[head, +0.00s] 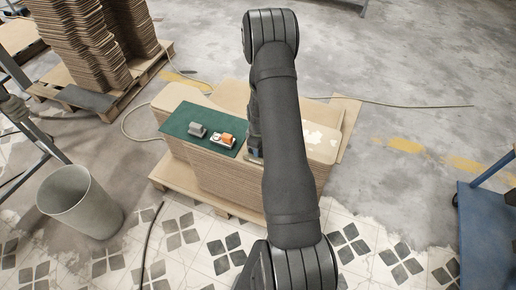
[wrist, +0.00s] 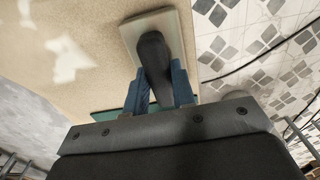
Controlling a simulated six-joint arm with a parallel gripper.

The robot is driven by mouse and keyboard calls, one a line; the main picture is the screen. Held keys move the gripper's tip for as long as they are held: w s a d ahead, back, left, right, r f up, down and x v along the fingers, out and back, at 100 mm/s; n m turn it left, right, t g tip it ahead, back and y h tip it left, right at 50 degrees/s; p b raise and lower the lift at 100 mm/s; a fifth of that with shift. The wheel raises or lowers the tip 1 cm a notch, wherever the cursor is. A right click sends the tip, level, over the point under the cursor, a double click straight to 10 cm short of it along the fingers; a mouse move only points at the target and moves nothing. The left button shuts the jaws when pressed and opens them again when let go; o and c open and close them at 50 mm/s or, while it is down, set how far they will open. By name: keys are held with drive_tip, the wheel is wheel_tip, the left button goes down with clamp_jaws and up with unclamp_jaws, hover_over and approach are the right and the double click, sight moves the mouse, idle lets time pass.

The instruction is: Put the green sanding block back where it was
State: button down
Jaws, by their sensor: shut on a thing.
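My gripper (wrist: 159,88) is shut on a sanding block (wrist: 151,50), its blue fingers on either side of the dark handle. The block has a flat, pale rectangular base (wrist: 131,31); I cannot make out green on it. It is over or on the tan board top; whether it touches is unclear. In the head view my gripper (head: 255,152) is mostly hidden behind my arm, at the right edge of the green mat (head: 180,125). A grey block (head: 197,129) and an orange block (head: 223,139) rest on the mat.
The mat lies on a stack of curved boards (head: 225,178) on a pallet. White patches (head: 318,136) mark the board top at right. A grey bin (head: 80,205) stands at left, a ladder beyond it. A blue cart (head: 485,225) is at far right.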

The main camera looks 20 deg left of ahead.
drive_tip(key=c, duration=1.2)
unclamp_jaws()
drive_tip(key=shift+f, duration=0.15)
wheel_tip(320, 180, up, 12)
drive_tip(key=shift+r, duration=0.2)
wheel_tip(320, 180, down, 12)
drive_tip(key=shift+f, duration=0.1)
drive_tip(key=shift+r, duration=1.3)
